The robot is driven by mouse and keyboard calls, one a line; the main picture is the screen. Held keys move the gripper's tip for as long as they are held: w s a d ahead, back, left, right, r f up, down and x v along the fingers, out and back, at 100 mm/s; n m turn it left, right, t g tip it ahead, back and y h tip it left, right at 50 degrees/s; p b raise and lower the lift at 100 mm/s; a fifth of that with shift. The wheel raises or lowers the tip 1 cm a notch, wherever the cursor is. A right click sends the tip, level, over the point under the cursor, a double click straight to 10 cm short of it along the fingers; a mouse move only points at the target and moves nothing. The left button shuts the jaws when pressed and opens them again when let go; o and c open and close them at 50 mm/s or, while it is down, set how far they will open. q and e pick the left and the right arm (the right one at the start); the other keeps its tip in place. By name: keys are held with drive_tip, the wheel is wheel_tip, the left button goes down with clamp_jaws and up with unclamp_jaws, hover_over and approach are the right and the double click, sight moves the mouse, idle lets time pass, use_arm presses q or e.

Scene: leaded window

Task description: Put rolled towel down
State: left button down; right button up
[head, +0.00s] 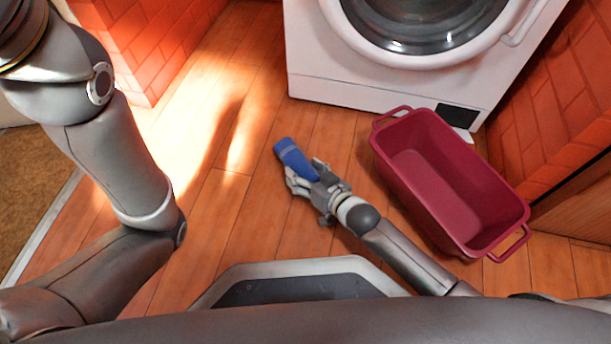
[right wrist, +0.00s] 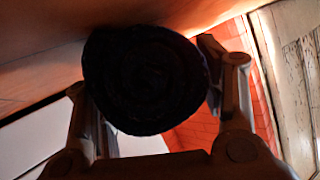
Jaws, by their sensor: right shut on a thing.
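A blue rolled towel (head: 295,158) is held in my right gripper (head: 316,181), left of the red basket in the head view. My right gripper is shut on one end of the roll, and the other end sticks out toward the upper left. In the right wrist view the dark, round end of the rolled towel (right wrist: 146,80) sits between the two fingers. How high it is above the floor is hard to tell. My left arm comes in from the left, but its gripper is out of view.
An empty dark red basket (head: 450,178) with two handles stands on the wooden floor at the right. A white washing machine (head: 350,94) stands behind it. Brick walls flank both sides. The floor (head: 240,190) left of the towel is clear.

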drive_tip(key=shift+r, duration=0.1)
drive_tip(key=o, duration=1.1)
drive_tip(key=shift+s+d+r, duration=0.1)
drive_tip(key=p+v, duration=0.7)
drive_tip(key=v, duration=0.3)
drive_tip(key=shift+s+d+r+p, duration=0.15)
drive_tip(key=shift+s+p, duration=0.1)
drive_tip(key=shift+p, duration=0.15)
drive_tip(key=shift+s+d+r, duration=0.1)
drive_tip(key=shift+s+d, duration=0.15)
drive_tip(key=shift+s, duration=0.2)
